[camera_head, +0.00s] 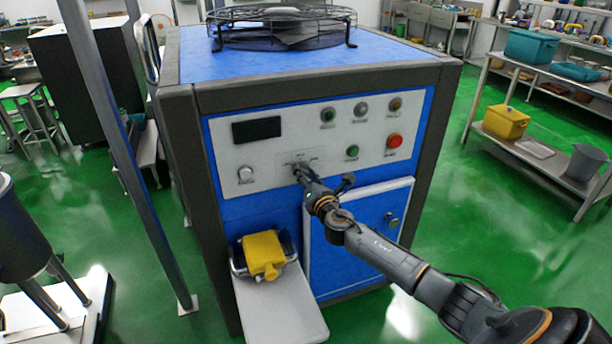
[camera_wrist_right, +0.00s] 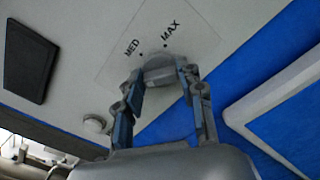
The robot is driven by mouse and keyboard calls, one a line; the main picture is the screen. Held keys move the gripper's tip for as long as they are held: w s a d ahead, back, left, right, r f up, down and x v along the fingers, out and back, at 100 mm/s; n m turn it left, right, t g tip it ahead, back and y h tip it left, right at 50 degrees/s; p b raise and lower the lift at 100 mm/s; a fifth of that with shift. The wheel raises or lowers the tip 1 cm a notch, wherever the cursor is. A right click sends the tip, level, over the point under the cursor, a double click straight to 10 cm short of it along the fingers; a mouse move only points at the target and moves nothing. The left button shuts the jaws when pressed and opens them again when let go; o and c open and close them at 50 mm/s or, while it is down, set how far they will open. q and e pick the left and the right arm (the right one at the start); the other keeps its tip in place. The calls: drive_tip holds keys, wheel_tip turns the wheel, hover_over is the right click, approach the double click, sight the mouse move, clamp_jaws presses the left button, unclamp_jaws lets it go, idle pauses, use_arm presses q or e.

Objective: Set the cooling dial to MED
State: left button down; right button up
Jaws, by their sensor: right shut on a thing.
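The cooling dial (camera_wrist_right: 160,66) is a grey knob on a pale label plate of the cooling unit's front panel. The marks MED (camera_wrist_right: 132,47) and MAX (camera_wrist_right: 171,31) show above it in the right wrist view. My right gripper (camera_wrist_right: 157,76) is shut on the dial, one finger on each side of it. In the head view my right gripper (camera_head: 301,172) reaches the panel from the lower right and hides most of the dial. I cannot make out which mark the dial points to. My left gripper is not in view.
The panel has a dark display (camera_head: 256,130), a white knob (camera_head: 245,173), several green and grey buttons and a red button (camera_head: 394,141). Below are a yellow object (camera_head: 263,252) on a white shelf (camera_head: 280,305) and a door (camera_head: 350,240). A metal post (camera_head: 125,150) stands left.

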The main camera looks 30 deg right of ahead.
drive_tip(key=m+b, duration=0.1)
drive_tip(key=m, duration=0.2)
drive_tip(key=shift+f, duration=0.1)
drive_tip(key=m, duration=0.2)
drive_tip(key=shift+m, duration=0.4)
drive_tip(key=m, duration=0.5)
drive_tip(key=shift+d+f+b, duration=0.1)
drive_tip(key=shift+b, duration=0.3)
drive_tip(key=shift+m, duration=0.3)
drive_tip(key=o, duration=1.2)
drive_tip(key=shift+c, duration=0.2)
drive_tip(key=shift+s, duration=0.1)
drive_tip(key=v, duration=1.2)
